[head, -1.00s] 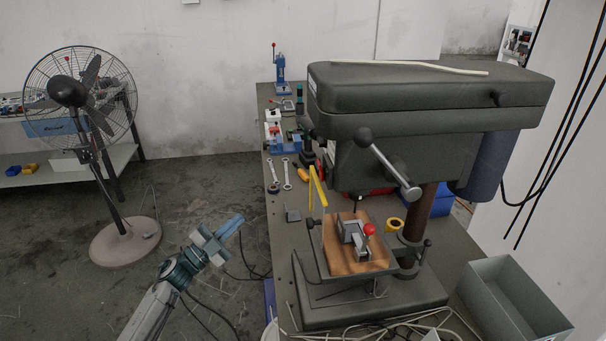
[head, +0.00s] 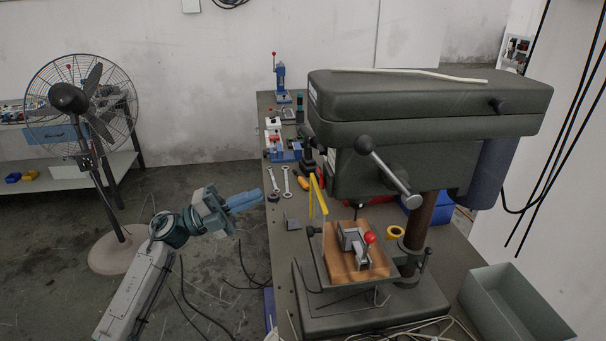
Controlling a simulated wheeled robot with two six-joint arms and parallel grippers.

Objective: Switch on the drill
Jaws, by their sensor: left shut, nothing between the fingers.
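The drill (head: 420,105) is a large dark green drill press on the workbench, right of centre. A feed lever with a black knob (head: 364,145) sticks out from its front. Its work table holds a wooden board with a grey vise (head: 352,246) that has a red knob. I cannot make out a power switch on the side I see. My left gripper (head: 246,201) is shut and empty, with blue fingers pointing right, in the air just left of the bench edge and apart from the drill. My right gripper is not in view.
The workbench (head: 268,180) carries wrenches, a blue hand press (head: 281,80) and a yellow tape roll (head: 396,233). A yellow bar (head: 318,195) stands beside the drill table. A grey bin (head: 510,305) is at lower right. A fan (head: 85,100) stands at left. Loose cables lie low in front.

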